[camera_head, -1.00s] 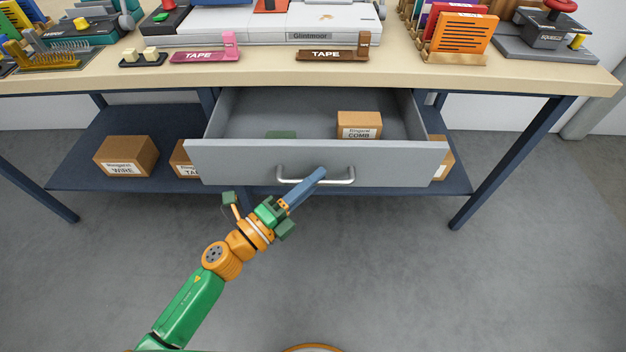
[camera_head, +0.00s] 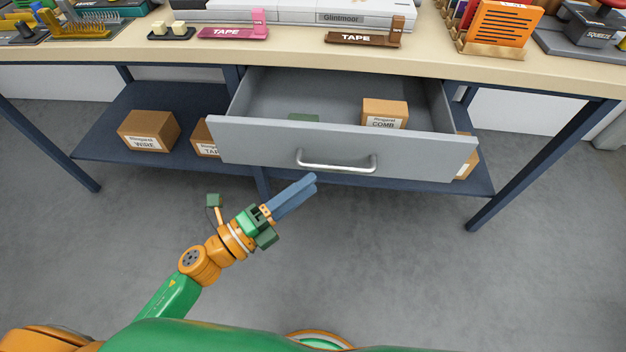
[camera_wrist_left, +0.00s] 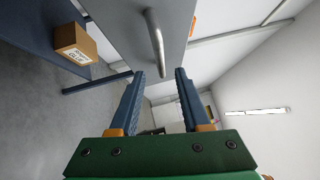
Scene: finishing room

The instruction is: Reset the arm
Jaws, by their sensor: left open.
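My left gripper (camera_head: 312,183) is open and empty in the head view, just below and in front of the open drawer (camera_head: 345,145). Its blue fingers are apart from the drawer's metal handle (camera_head: 336,166). In the left wrist view the two fingers (camera_wrist_left: 157,78) stand apart with nothing between them, and the handle (camera_wrist_left: 155,42) shows beyond their tips. A green and orange link of my own crosses the bottom of the head view. My right gripper is not seen.
The drawer holds a COMB box (camera_head: 385,113) and a green item (camera_head: 304,118). A WIRE box (camera_head: 148,131) and other boxes sit on the blue lower shelf (camera_head: 100,150). The workbench top (camera_head: 290,53) carries tape holders and binding machines. The grey floor in front is open.

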